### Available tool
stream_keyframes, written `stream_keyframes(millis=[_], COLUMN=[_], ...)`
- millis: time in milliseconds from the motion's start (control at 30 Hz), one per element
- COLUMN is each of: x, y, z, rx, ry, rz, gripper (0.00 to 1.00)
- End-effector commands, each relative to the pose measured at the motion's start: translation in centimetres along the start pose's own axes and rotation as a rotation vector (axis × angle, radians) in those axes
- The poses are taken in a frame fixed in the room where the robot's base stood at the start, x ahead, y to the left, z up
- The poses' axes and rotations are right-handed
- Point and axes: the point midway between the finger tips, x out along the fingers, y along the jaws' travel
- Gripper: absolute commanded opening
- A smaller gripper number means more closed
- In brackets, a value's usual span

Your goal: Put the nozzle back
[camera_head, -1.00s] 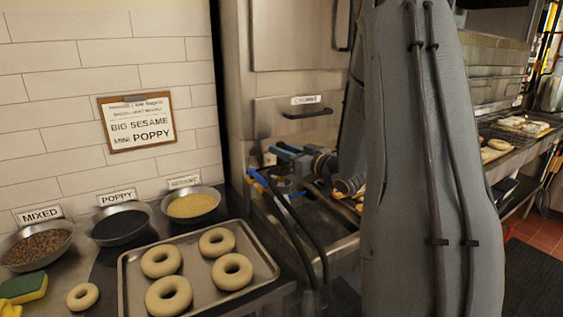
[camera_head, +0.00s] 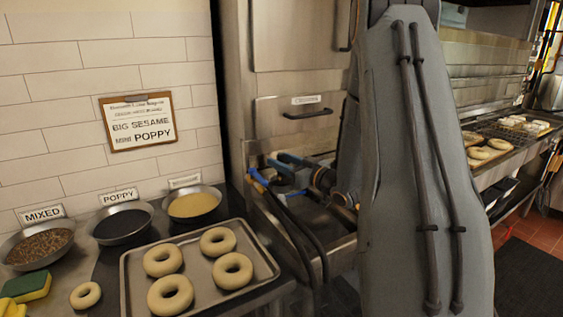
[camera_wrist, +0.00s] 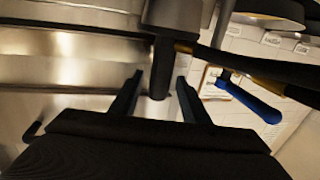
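In the wrist view the two dark fingers of my gripper (camera_wrist: 157,92) are apart, with a dark upright post (camera_wrist: 162,65) between them. Gaps show beside the post, so I see no grip on it. I cannot tell whether this post is the nozzle. A blue handle (camera_wrist: 250,98) lies right of the fingers, apart from them, beside dark and yellow bars. In the head view the blue handle (camera_head: 258,179) is at the basin's left edge, with dark curved hoses or handles (camera_head: 300,235) running down. My wrist is above the basin; my arm hides much of the right side.
A tray (camera_head: 125,290) with several bagels stands on the left counter. Bowls of mixed (camera_head: 38,245), poppy (camera_head: 122,223) and sesame-coloured topping (camera_head: 193,203) line the wall. The basin (camera_head: 335,245) is narrow. Racks with bagels (camera_head: 510,130) are at right.

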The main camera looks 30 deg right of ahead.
Motion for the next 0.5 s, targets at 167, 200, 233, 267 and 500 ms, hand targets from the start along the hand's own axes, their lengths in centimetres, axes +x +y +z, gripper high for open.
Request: stream_keyframes(millis=[167, 200, 233, 267, 500], x=[0.0, 0.0, 0.0, 0.0, -3.8], y=[0.0, 0.0, 0.0, 0.0, 0.2], z=[0.0, 0.1, 0.1, 0.2, -0.1], rx=[0.0, 0.0, 0.0, 0.0, -0.002], ry=[0.0, 0.0, 0.0, 0.0, 0.001], rz=[0.0, 0.0, 0.0, 0.0, 0.005], gripper=[0.42, 0.42, 0.42, 0.42, 0.42])
